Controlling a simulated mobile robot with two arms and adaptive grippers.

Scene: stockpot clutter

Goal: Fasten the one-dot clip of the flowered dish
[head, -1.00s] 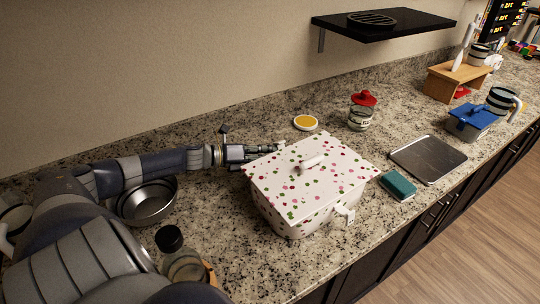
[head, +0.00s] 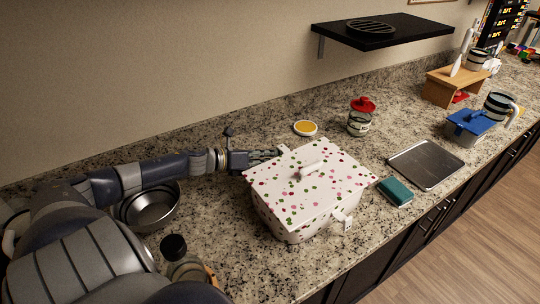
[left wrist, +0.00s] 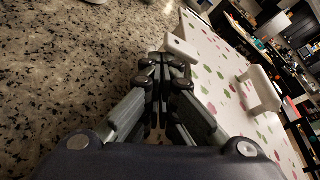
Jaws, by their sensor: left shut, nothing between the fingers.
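The flowered dish (head: 300,220) is a white box with pink, red and green spots, and its lid (head: 330,186) with a white handle is on top. A white clip (head: 347,221) sticks out from its front side. Another white clip (left wrist: 180,48) is at the far side, right at my fingertips in the left wrist view. No dots can be made out on either clip. My left gripper (head: 277,153) is shut and empty beside the far left edge of the lid; it also shows in the left wrist view (left wrist: 163,66). My right gripper is not in view.
A metal bowl (head: 152,208) and a dark-capped jar (head: 176,248) stand at the left. A yellow-topped round lid (head: 305,128) and a red-lidded jar (head: 361,116) are behind the dish.

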